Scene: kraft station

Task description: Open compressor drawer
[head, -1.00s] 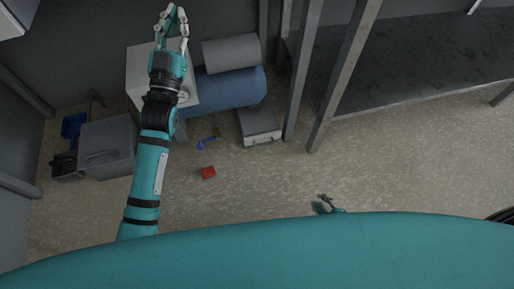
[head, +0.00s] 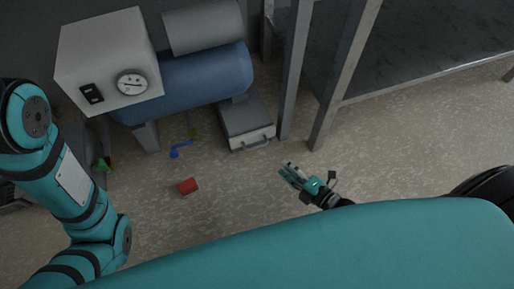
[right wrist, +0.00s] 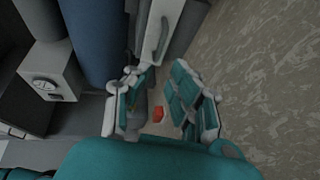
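The compressor has a blue tank (head: 203,84), a grey cylinder above it and a light box (head: 108,62) with a dial. A grey drawer unit (head: 245,124) sits low beside the tank; its light front with a handle (head: 257,144) looks shut. The front and handle also show in the right wrist view (right wrist: 159,40). My right gripper (head: 290,174) is in front of the drawer and to its lower right, apart from it. In the right wrist view its fingers (right wrist: 155,92) are spread with nothing between them touching. My left arm is at the left; its gripper is out of view.
A red block (head: 187,186) and a blue item (head: 180,149) lie on the floor left of the drawer. Grey posts (head: 328,105) of a dark bench stand right of it. The floor (head: 400,150) on the right is clear.

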